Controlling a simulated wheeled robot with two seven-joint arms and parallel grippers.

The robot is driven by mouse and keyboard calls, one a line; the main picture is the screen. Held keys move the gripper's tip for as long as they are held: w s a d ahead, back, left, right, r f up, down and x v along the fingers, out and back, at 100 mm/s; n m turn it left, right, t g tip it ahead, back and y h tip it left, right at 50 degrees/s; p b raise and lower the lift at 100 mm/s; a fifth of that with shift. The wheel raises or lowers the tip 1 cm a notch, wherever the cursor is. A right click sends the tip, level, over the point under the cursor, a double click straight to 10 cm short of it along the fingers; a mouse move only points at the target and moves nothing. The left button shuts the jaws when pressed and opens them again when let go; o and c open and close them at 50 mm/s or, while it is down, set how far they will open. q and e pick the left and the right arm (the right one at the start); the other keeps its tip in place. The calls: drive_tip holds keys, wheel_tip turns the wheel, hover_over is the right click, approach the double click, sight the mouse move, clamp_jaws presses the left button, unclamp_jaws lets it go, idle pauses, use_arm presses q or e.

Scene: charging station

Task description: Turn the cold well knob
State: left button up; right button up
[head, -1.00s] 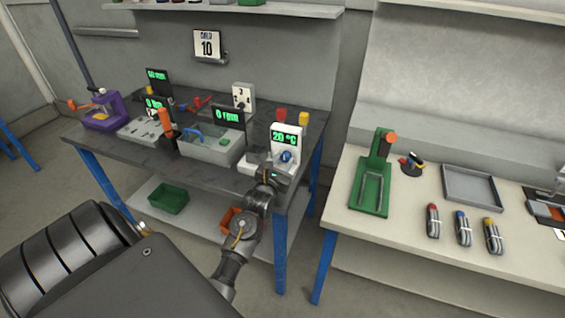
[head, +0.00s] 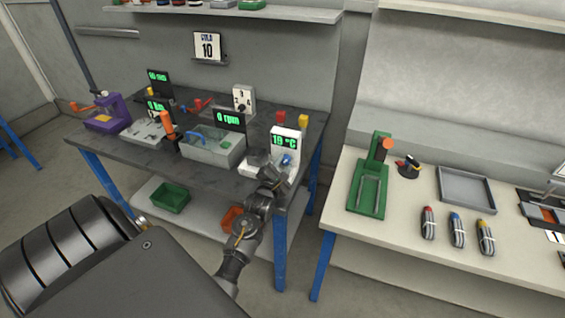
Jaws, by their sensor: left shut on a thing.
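The cold well is a white unit (head: 284,135) at the front right corner of the dark bench, with a green display reading 19 °C. Its blue knob (head: 286,160) sits on the front face below the display. My left gripper (head: 277,170) is at the front of the unit, at the knob, and is shut on it; the fingers and part of the knob are hard to make out at this size. My right gripper is not in view.
The dark bench (head: 104,149) also bears a grey bin (head: 212,153), a purple device (head: 105,112) and other displays. A pale table (head: 405,225) to the right holds a green stand (head: 367,190), a grey tray (head: 468,190) and cable bundles.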

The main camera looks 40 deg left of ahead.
use_arm(q)
drive_tip(key=m+p, duration=0.2)
drive_tip(key=m, duration=0.4)
drive_tip(key=m+p, duration=0.1)
drive_tip(key=m, duration=0.4)
drive_tip(key=shift+f+m, duration=0.15)
drive_tip(key=shift+m, duration=0.25)
idle(0.4)
drive_tip(key=o, duration=1)
drive_tip(key=shift+d, duration=0.1)
drive_tip(key=shift+s+f, duration=0.1)
drive_tip(key=shift+f, duration=0.05)
